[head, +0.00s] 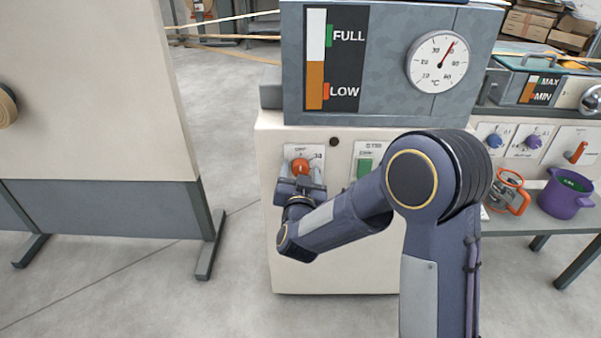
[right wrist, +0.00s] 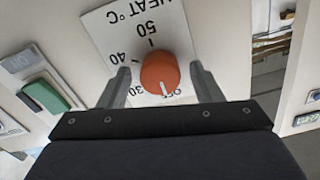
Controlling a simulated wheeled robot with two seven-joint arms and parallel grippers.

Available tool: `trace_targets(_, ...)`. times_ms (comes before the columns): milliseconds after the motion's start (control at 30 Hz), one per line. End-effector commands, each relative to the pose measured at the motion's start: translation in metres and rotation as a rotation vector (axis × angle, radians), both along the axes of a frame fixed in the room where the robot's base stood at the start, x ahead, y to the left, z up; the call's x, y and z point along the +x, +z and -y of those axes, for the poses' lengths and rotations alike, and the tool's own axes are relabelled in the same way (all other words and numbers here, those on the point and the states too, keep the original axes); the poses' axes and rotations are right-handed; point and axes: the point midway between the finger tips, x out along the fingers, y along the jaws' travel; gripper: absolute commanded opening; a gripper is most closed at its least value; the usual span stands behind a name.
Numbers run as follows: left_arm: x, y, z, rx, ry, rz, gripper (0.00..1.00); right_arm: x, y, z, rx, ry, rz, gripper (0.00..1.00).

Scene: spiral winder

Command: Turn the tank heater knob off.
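The tank heater knob (head: 300,168) is an orange round knob on a white dial plate on the front of the cream cabinet. In the right wrist view the knob (right wrist: 159,73) has a white mark near its lower edge, pointing down, near the 30 and a partly hidden label. The plate (right wrist: 112,28) also shows 40, 50 and "HEAT °C". My right gripper (head: 301,185) is at the knob. Its fingers (right wrist: 160,80) are open on either side of the knob, with a visible gap on each side. My left gripper is not in view.
A green switch (head: 365,167) sits right of the knob plate. A gray tank (head: 390,60) with a level gauge and thermometer (head: 437,62) stands on the cabinet. A panel stands at left.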

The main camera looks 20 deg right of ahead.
Motion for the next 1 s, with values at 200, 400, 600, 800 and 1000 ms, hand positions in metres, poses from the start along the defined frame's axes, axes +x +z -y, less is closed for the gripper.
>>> trace_targets(200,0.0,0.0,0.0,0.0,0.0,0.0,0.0,0.0,0.001,0.0,0.001,0.0,0.002,0.59)
trace_targets(400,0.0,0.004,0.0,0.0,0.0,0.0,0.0,-0.019,0.002,-0.007,0.001,0.003,0.001,0.59)
trace_targets(600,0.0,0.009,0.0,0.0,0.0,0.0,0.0,-0.052,0.002,-0.016,0.001,0.003,0.0,0.59)
trace_targets(800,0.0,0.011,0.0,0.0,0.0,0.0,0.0,-0.072,0.001,-0.021,0.001,0.0,0.0,0.59)
trace_targets(1000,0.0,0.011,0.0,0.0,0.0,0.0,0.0,-0.075,0.001,-0.022,0.0,0.0,0.002,0.59)
